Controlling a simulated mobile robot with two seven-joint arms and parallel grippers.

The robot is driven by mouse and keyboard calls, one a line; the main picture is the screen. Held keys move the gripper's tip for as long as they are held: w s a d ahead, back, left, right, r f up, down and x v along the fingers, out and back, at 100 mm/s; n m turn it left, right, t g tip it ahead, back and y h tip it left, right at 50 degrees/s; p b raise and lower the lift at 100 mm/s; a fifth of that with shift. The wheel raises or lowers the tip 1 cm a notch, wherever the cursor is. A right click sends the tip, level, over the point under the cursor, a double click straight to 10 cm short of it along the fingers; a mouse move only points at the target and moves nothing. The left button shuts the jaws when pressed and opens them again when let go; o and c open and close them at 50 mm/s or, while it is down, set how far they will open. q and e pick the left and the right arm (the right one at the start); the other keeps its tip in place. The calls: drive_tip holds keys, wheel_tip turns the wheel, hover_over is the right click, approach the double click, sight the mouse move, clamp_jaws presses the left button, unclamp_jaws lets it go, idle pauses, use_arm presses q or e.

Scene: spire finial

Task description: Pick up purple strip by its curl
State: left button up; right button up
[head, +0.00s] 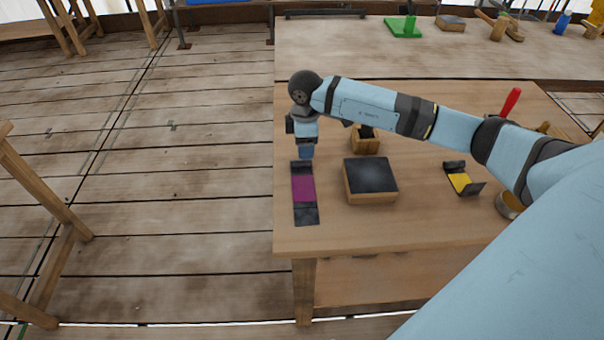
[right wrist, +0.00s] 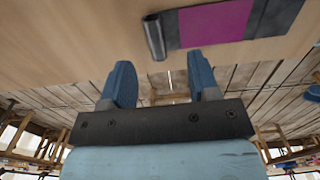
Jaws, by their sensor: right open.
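The purple strip (head: 303,189) lies near the left edge of the table, with dark ends and a purple middle. Its far end, close to my right gripper (head: 306,154), is dark. In the right wrist view the strip (right wrist: 213,24) shows at the top, and its near dark end rises into a rolled curl (right wrist: 154,38). My right gripper (right wrist: 162,78) is open, its two blue fingers apart with nothing between them. The curl appears beyond the fingertips, and I see no contact. My left gripper is not in view.
A wooden block with a dark top (head: 370,180) stands right of the strip. A small wooden box (head: 366,143) is behind it. A yellow strip with raised dark ends (head: 462,183) lies farther right. The table (head: 400,232) is clear at the front.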

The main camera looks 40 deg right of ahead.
sight(303, 181)
drive_tip(key=shift+w+a+f, duration=0.1)
drive_tip(key=shift+w+f, duration=0.1)
drive_tip(key=shift+f, duration=0.85)
drive_tip(key=shift+w+a+f, duration=0.1)
drive_tip(key=shift+w+f, duration=0.1)
drive_tip(key=shift+f, duration=0.8)
drive_tip(key=shift+w+f, duration=0.2)
drive_tip(key=shift+f, duration=0.85)
drive_tip(key=shift+c, duration=0.2)
clamp_jaws()
